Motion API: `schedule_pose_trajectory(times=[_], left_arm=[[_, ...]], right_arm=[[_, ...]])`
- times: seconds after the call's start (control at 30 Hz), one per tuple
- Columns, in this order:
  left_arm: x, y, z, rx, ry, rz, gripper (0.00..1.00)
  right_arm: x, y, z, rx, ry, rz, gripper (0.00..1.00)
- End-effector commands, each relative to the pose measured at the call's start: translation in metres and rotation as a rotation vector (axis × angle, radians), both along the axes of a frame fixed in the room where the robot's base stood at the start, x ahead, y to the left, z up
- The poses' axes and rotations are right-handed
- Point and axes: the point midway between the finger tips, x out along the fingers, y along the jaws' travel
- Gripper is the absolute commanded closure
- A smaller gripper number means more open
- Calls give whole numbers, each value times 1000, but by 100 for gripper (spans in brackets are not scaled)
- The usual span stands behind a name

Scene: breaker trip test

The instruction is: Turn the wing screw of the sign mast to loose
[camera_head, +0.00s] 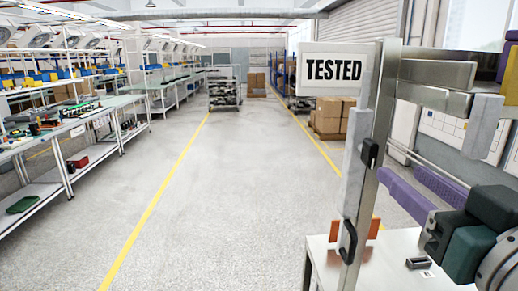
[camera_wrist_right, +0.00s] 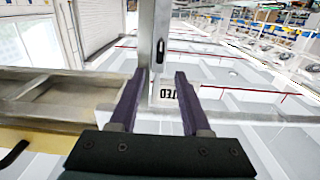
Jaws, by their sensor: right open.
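The sign mast (camera_head: 379,130) is a grey metal upright at the right of the head view, with a white TESTED sign (camera_head: 333,70) near its top. A small black part that looks like the wing screw (camera_head: 370,153) sits on the mast below the sign. My right gripper (camera_head: 400,172) has two purple fingers, open and empty, to the right of the mast. In the right wrist view, the fingers (camera_wrist_right: 160,77) point toward the mast (camera_wrist_right: 147,25), and the black part (camera_wrist_right: 160,50) appears just beyond their tips. No contact is visible. My left gripper is out of view.
A black handle (camera_head: 348,241) is lower on the mast, with orange parts (camera_head: 334,230) beside it. A white table (camera_head: 395,265) is underneath, holding a small dark object (camera_head: 418,262). Metal bars (camera_head: 437,73) extend right from the mast's top. Workbenches (camera_head: 75,125) line the left; the floor between is clear.

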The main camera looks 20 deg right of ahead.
Motion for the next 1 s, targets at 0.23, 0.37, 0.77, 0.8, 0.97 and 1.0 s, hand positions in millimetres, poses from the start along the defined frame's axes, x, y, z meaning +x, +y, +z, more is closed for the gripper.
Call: schedule_pose_trajectory(times=[0.23, 0.37, 0.77, 0.8, 0.97, 1.0], left_arm=[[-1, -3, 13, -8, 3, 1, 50], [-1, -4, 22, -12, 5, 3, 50], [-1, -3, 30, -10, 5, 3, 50], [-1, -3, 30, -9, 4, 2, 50], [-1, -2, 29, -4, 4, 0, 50], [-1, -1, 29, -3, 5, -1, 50]], right_arm=[[24, -5, 5, -3, -5, 5, 52], [48, -11, 5, -3, -4, 3, 52], [94, -22, 1, -2, -3, 3, 52], [96, -22, 1, -1, -4, 3, 52], [97, -23, 0, -1, -3, 3, 52], [97, -23, 0, -1, -3, 4, 52]])
